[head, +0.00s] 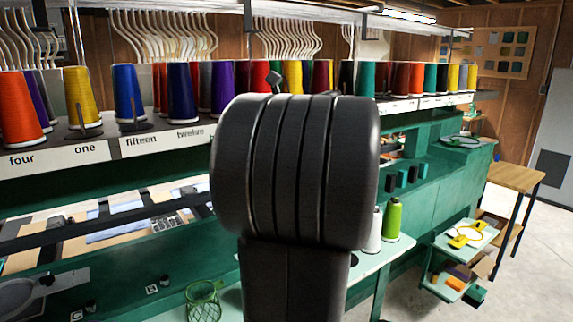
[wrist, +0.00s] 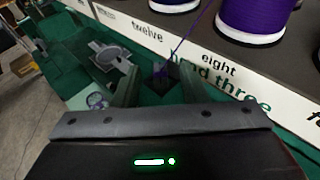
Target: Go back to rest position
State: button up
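In the wrist view my gripper (wrist: 159,76) has its two fingers apart, with a visible gap between the tips. A thin purple thread (wrist: 181,48) runs down from the shelf edge to a small dark piece (wrist: 160,73) seen between the fingertips. I cannot tell whether that piece is near the fingers or farther below. Nothing is clearly clamped. In the head view my dark arm link fills the middle and hides the gripper.
A labelled shelf (head: 88,154) carries several thread cones, including a yellow cone (head: 82,97). A purple spool (wrist: 258,15) stands close to the gripper in the wrist view. A green machine body (head: 431,193) lies behind my arm. Open floor (head: 530,255) shows at right, beside a wooden table (head: 515,177).

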jog(key=shift+a+f, duration=0.1)
jog(key=shift+a, duration=0.2)
jog(key=shift+d, duration=0.15)
